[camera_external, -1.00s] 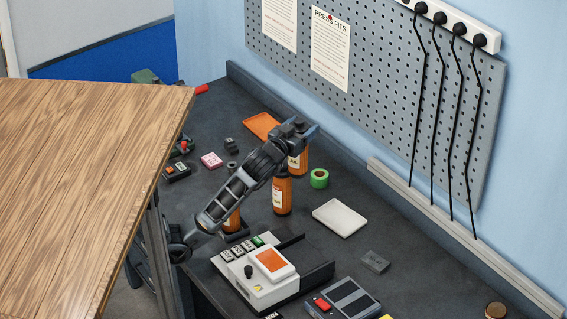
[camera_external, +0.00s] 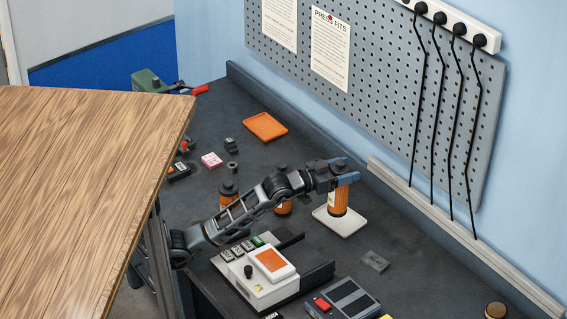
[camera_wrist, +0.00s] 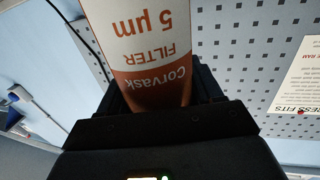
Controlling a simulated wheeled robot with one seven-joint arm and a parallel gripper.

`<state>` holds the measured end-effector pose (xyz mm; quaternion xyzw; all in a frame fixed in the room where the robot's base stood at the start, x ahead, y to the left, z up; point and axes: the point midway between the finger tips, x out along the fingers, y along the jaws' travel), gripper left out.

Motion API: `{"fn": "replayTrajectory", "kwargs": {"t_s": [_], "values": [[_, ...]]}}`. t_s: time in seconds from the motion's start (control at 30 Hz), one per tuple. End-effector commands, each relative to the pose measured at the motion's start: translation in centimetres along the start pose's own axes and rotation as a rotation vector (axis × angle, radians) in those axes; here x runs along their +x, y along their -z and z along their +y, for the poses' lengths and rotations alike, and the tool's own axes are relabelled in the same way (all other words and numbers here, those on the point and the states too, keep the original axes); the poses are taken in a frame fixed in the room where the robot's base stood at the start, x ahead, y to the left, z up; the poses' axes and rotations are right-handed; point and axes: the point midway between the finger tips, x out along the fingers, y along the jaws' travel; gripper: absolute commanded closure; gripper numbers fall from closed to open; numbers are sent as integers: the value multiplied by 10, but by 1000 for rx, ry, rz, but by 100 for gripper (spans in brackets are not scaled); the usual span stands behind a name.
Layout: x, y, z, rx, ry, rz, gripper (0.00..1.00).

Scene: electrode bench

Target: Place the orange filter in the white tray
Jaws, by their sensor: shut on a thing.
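The orange filter (camera_external: 338,203) is a cylinder with a white label reading "Corvask FILTER 5 µm". My gripper (camera_external: 342,178) is shut on its upper end and holds it about upright. The filter's lower end is over the white tray (camera_external: 352,226), within its outline; I cannot tell whether it touches the tray floor. The tray lies flat on the dark bench, partly hidden by the filter. In the wrist view the filter (camera_wrist: 142,50) stands between the dark fingers.
Two orange bottles, one at the left (camera_external: 229,198) and one mostly behind my arm (camera_external: 284,208), stand on the bench. An orange tray (camera_external: 265,126) lies further back. The pegboard (camera_external: 390,100) rises behind.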

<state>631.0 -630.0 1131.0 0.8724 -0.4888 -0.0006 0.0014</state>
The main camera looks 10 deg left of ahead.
Motion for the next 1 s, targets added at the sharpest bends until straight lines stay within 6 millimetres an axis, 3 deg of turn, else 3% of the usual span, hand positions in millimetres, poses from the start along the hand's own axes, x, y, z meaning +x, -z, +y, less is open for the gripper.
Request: {"fn": "replayTrajectory", "kwargs": {"t_s": [0.1, 0.3, 0.43, 0.7, 1.0], "values": [[6, -13, -25, 0, 4, -2, 100], [12, -27, -47, 1, 2, 2, 100], [13, -33, -50, 0, 1, 1, 100], [13, -66, -50, 0, 1, 0, 100], [13, -69, -50, 0, 1, 3, 100]]}}
